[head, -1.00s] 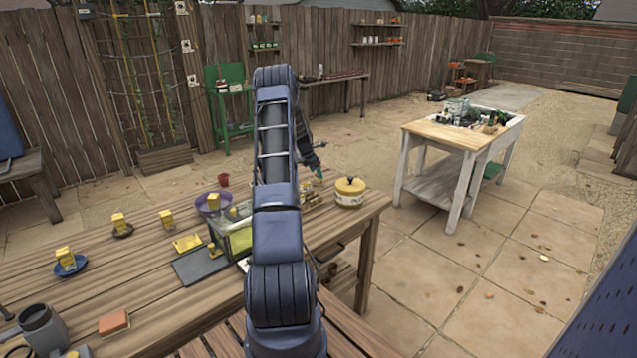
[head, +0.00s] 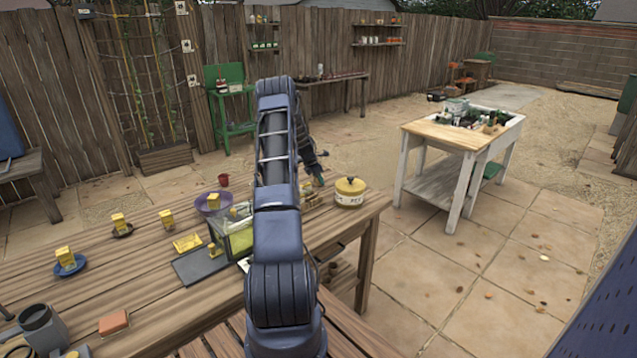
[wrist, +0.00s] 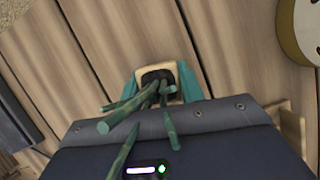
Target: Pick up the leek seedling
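The leek seedling (wrist: 157,88) shows in the wrist view as several green shoots rising from dark soil in a small pale-yellow block. My gripper (wrist: 158,80) has its teal fingers on either side of this block, very close to it. I cannot tell whether they press on it or stand slightly apart. Some shoots reach back over the dark gripper body. In the head view my gripper (head: 319,180) is low over the right end of the wooden table, partly behind my arm. I cannot make out the seedling there.
A yellow-lidded round tin (head: 349,192) stands close to the right of my gripper. A clear bin (head: 235,238), purple bowl (head: 213,204) and dark tray (head: 199,265) are to the left. Several yellow blocks stand farther left. A potting bench (head: 440,134) stands apart at right.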

